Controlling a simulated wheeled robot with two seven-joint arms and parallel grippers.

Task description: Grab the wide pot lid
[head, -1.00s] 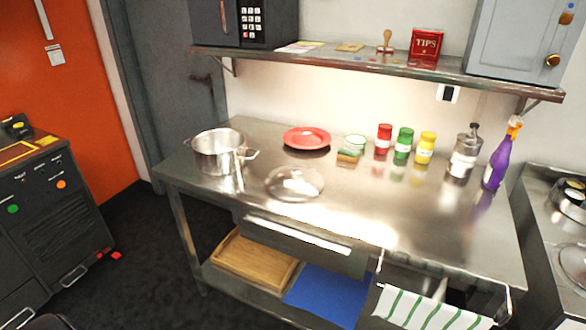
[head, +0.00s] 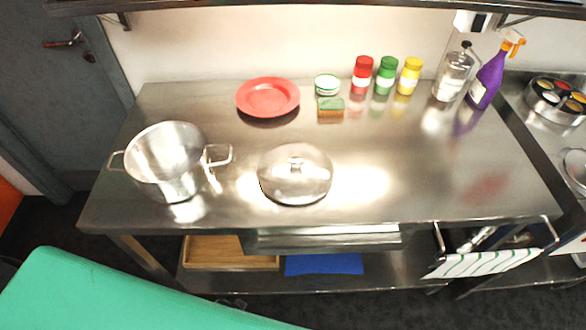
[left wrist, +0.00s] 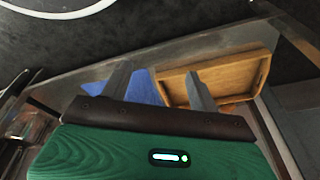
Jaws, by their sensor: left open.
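The wide pot lid (head: 290,178) is a shiny metal dome with a small handle on top. It lies on the steel table (head: 400,205), right of the open pot (head: 172,165) and apart from it. My left gripper (left wrist: 158,82) shows in the left wrist view with its two fingers spread and nothing between them. It is low, near the table's lower shelf, away from the lid. The lid is not seen in the wrist view. My right gripper is not in view.
A red plate (head: 268,95), a sponge (head: 330,110), several spice jars (head: 386,75) and a purple spray bottle (head: 487,82) stand along the back. A wooden tray (head: 215,255) and blue mat (head: 325,264) lie on the lower shelf. The table front right of the lid is clear.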

